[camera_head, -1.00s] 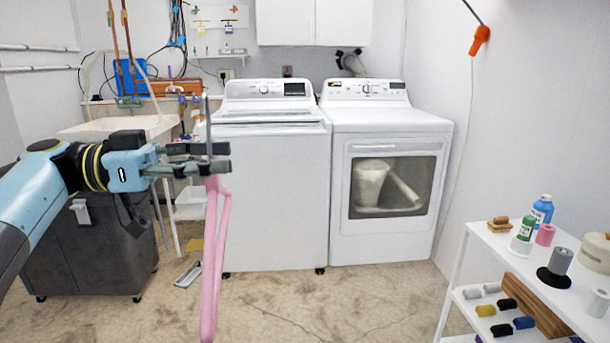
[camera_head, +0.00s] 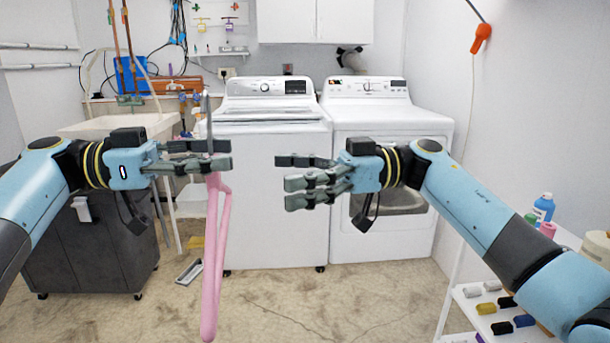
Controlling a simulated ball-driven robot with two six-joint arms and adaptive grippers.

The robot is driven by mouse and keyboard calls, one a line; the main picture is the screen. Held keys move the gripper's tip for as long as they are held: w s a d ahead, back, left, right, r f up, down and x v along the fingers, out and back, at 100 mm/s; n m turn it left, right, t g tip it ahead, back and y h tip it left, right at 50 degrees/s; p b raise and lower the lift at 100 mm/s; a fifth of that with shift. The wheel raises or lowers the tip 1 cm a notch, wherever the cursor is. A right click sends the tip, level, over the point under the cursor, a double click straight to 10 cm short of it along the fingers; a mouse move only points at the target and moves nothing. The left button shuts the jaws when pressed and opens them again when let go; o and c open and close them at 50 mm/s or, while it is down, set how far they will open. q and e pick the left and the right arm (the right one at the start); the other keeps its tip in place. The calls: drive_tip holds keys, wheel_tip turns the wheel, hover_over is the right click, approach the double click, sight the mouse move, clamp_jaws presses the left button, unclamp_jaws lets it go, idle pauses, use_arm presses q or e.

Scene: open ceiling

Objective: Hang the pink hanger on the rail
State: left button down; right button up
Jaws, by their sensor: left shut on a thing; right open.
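The pink hanger (camera_head: 216,262) hangs down from my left gripper (camera_head: 222,155), in front of the washer's left side. My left gripper is shut on the hanger near its top, and a thin grey hook stands up above the fingers. My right gripper (camera_head: 288,180) is open and empty, to the right of the hanger and apart from it, in front of the washer and dryer. Two white rails (camera_head: 38,68) run along the wall at the far left. I cannot tell whether either is the rail of the task.
A white washer (camera_head: 275,220) and a dryer (camera_head: 385,245) stand at the back. A sink (camera_head: 115,127) and a dark wheeled bin (camera_head: 80,255) are at the left. A white shelf cart (camera_head: 470,300) with bottles and spools is at the right, partly behind my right arm.

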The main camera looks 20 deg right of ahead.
sight(220, 180)
drive_tip(key=a, duration=0.3)
drive_tip(key=w+a, duration=0.1)
drive_tip(key=a, duration=0.2)
drive_tip(key=w+a, duration=0.1)
drive_tip(key=a, duration=0.2)
drive_tip(key=shift+a, duration=0.35)
drive_tip(key=shift+f, duration=0.1)
drive_tip(key=c, duration=1.5)
drive_tip(key=o, duration=1.5)
drive_tip(key=shift+d, duration=0.1)
